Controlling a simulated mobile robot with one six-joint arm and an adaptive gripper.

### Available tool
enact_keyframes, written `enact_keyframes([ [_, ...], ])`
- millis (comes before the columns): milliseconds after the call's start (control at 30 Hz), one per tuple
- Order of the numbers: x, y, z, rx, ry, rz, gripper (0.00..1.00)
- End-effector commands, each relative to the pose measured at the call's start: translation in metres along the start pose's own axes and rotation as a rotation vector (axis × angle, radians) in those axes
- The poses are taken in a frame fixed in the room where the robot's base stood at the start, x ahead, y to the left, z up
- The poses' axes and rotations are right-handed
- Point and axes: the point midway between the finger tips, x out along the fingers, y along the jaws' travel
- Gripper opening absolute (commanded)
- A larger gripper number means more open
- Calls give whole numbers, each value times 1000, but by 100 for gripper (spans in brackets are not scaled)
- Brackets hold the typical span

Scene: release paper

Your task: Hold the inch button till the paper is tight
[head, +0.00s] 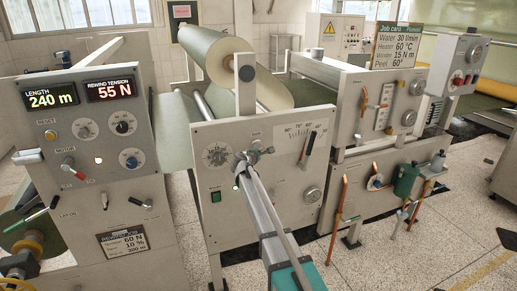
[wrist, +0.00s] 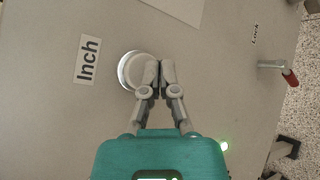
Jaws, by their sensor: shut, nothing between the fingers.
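The white round inch button (wrist: 129,70) shows in the wrist view beside the black "Inch" label (wrist: 88,60). My gripper (wrist: 160,66) is shut and empty, its fingertips overlapping the button's right side; I cannot tell whether they press it. In the head view my gripper (head: 248,158) is at the middle machine panel (head: 205,145) and hides the button. The pale paper (head: 175,120) runs between the left cabinet and the middle machine, under a large roll (head: 215,55). Its tightness is hard to judge.
The left cabinet's displays read length 240 m (head: 51,98) and rewind tension 55 N (head: 110,90). A green button (head: 215,196) and a lever (head: 308,145) are on the middle panel. A red-tipped lever (wrist: 290,77) sticks out at right in the wrist view.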

Motion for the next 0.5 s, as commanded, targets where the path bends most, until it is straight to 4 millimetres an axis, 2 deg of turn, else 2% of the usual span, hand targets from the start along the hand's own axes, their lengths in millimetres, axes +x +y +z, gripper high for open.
enact_keyframes([
  [500,6,5,-4,0,0,0,0],
])
